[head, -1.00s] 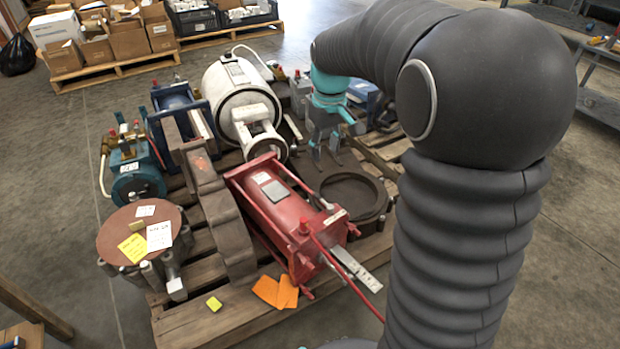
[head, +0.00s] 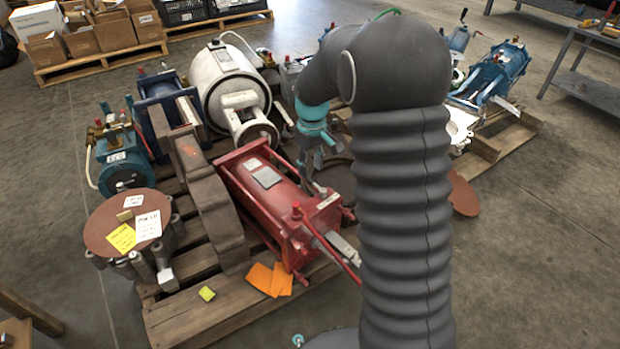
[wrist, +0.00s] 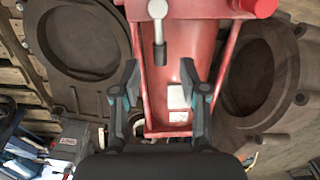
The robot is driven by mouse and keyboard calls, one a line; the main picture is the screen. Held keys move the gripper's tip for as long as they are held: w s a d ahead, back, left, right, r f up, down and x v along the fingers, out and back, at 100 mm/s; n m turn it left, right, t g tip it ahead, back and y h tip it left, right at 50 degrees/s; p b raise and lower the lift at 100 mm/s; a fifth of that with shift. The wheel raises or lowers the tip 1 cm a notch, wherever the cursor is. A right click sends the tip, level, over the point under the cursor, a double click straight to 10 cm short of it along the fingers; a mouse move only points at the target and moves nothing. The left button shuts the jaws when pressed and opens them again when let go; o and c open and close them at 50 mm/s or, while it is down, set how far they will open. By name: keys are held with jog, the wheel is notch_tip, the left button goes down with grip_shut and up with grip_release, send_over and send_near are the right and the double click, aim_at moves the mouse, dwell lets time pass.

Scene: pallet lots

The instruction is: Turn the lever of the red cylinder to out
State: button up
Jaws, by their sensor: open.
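The red cylinder (head: 262,188) lies on a wooden pallet (head: 195,318) in the head view. Its body also fills the upper middle of the wrist view (wrist: 186,50). A grey lever (wrist: 159,32) with a rounded end shows on the cylinder in the wrist view, lying roughly lengthwise in the picture. My gripper (wrist: 160,72) is open and empty, with one finger on each side of the red body in that view. The lever is beyond the fingertips, and I see no contact. In the head view my gripper (head: 312,170) is just above the cylinder's right side.
A white cylinder (head: 232,90), blue machines and a brown upright part (head: 210,195) crowd the same pallet. Brown ring-shaped parts (wrist: 82,45) flank the red body in the wrist view. Another pallet with a blue cylinder (head: 495,75) is at right. Floor is clear at front right.

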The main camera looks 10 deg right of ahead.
aim_at(310, 179)
jog(key=shift+f, duration=2.1)
grip_shut()
